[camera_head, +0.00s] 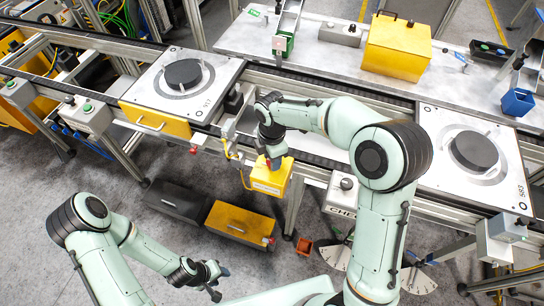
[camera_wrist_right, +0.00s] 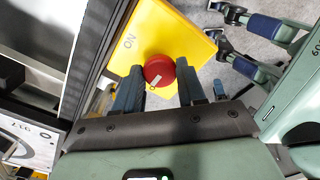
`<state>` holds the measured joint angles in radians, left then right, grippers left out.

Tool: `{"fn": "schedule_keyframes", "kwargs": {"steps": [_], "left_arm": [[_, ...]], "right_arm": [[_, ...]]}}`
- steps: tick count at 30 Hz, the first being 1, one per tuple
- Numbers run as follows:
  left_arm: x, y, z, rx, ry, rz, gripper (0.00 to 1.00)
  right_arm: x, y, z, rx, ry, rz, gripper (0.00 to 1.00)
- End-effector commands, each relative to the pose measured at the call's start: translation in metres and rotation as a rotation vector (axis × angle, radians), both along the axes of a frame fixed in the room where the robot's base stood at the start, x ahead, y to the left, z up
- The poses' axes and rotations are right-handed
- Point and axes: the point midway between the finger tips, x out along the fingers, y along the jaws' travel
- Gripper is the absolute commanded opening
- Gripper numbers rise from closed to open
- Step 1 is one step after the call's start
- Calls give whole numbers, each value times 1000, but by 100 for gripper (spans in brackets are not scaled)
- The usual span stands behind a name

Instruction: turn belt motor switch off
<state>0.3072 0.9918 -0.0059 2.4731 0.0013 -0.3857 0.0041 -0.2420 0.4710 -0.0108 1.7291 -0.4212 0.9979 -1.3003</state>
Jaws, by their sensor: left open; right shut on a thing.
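The belt motor switch is a yellow box (camera_head: 268,178) fixed at the front of the conveyor in the head view. In the right wrist view its yellow face (camera_wrist_right: 150,30) carries the word ON and a round red knob (camera_wrist_right: 159,71) with a pale mark. My right gripper (camera_head: 274,160) is at the top of the box; in the right wrist view its two blue fingers (camera_wrist_right: 160,88) flank the knob and are shut on it. The fingers hide part of the knob's sides. My left gripper (camera_head: 222,283) is open and empty, low over the floor, away from the switch.
Two white pallets with dark discs, one on the left (camera_head: 160,90) and one on the right (camera_head: 435,118), sit on the conveyor. A black case (camera_head: 176,203) and a yellow case (camera_head: 240,223) lie on the floor below. The floor around my left gripper is clear.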

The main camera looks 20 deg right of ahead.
Motion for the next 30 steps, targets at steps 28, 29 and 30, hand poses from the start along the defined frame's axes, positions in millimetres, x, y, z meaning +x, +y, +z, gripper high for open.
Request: {"fn": "schedule_keyframes", "kwargs": {"steps": [28, 29, 30], "left_arm": [[0, 0, 0, 0, 0, 0, 43], [0, 0, 0, 0, 1, 0, 43], [-1, 0, -1, 0, 1, 0, 43]], "right_arm": [[0, 0, 3, 0, 0, 16, 65], [0, 0, 5, 0, -1, 16, 65], [0, 0, 9, 0, -1, 15, 65]]}}
